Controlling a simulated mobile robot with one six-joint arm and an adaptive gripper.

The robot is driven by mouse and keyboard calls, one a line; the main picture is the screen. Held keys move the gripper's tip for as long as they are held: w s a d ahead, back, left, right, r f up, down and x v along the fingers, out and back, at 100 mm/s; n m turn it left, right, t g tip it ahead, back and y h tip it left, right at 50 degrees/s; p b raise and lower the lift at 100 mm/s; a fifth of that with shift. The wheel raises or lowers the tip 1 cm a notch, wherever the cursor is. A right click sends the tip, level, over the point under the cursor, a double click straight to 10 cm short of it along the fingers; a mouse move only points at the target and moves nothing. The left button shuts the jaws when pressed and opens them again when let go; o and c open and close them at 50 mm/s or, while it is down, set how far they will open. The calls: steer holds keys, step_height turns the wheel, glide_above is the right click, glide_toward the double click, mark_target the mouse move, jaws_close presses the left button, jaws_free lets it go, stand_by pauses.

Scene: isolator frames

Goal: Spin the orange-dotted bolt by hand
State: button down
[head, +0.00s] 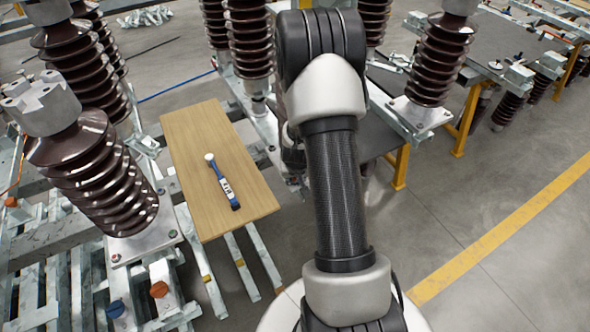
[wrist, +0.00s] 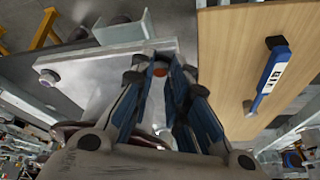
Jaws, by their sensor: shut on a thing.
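In the wrist view, my gripper (wrist: 161,66) is shut at the edge of a light metal base plate (wrist: 95,75). A small orange dot (wrist: 160,72) shows between its blue-padded fingers; it marks the bolt they are closed on. The fingers hide most of the bolt, so its thread and seating cannot be seen. In the head view, my own arm covers the gripper and this bolt.
A wooden board (head: 190,135) carries a blue wrench-like tool (head: 223,183), also seen in the wrist view (wrist: 270,75). Brown ribbed insulators (head: 95,175) stand around on metal frames. An orange cap (head: 159,289) and a blue cap (head: 115,309) sit front left. Open floor lies right.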

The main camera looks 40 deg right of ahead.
steer(key=shift+w+r+m+h+p, duration=0.3)
steer(key=shift+m+p, duration=0.2)
steer(key=shift+p, duration=1.95)
steer(key=m+p, duration=0.2)
steer(key=p, duration=0.2)
steer(key=shift+g, duration=0.4)
steer(key=shift+m+h+p, duration=0.3)
steer(key=shift+m+p, duration=0.1)
steer(key=shift+p, duration=0.5)
steer(key=shift+m+p, duration=0.4)
steer(key=shift+p, duration=0.1)
steer(key=shift+f+g, duration=0.15)
steer(key=shift+g, duration=0.15)
steer(key=c, duration=1.5)
jaws_free()
steer(key=shift+s+a+f, duration=0.1)
steer(key=shift+f, duration=0.05)
